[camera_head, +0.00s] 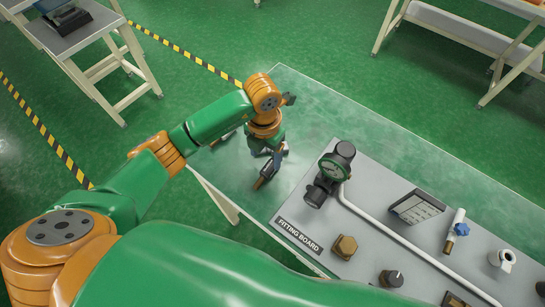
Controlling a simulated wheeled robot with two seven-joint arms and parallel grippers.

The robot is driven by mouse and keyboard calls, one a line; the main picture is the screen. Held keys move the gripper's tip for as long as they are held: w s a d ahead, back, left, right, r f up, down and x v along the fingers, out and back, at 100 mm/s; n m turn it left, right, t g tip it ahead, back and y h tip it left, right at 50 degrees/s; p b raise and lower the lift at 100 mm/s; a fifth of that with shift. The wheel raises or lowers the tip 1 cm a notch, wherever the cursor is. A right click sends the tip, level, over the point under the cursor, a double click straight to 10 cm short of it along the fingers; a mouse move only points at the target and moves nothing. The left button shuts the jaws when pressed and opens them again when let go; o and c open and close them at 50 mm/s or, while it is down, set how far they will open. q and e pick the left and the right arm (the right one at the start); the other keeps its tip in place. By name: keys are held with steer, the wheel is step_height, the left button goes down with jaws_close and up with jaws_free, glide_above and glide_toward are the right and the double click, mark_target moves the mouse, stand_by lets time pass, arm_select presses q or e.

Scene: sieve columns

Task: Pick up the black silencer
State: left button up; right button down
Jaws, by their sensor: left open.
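A grey fitting board (385,185) lies on the green-topped table. A small black part with a round base and a short stem (391,278) sits near its front edge; it may be the black silencer, but I cannot tell for certain. My left gripper (271,165) is open above the table, just left of the board, with its fingers pointing down. It is apart from the small black part, which is to its lower right. I see nothing clearly held between the fingers. My right gripper is out of view.
A black regulator with a gauge (329,172) stands nearest the left gripper. The board also bears a pipe (405,240), a brass hex fitting (344,247), a dark panel (416,207), a blue-handled valve (457,230) and a white fitting (503,260). The table's far strip (400,145) is clear.

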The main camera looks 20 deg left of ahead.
mark_target(265, 172)
arm_select(q)
steer(key=s+f, duration=0.2)
steer(key=s+f+p, duration=0.1)
steer(key=shift+s+d+f, duration=0.15)
steer(key=shift+d+f, duration=0.05)
steer(key=shift+d, duration=0.1)
steer(key=shift+f, duration=0.25)
steer(key=shift+w+f, duration=0.25)
steer(key=shift+w, duration=0.35)
steer(key=shift+c, duration=0.5)
steer(key=c, duration=0.3)
steer(key=shift+s+r, duration=0.15)
steer(key=shift+s, duration=0.1)
jaws_close()
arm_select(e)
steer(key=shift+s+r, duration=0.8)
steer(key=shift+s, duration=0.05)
arm_select(q)
steer(key=shift+w, duration=0.15)
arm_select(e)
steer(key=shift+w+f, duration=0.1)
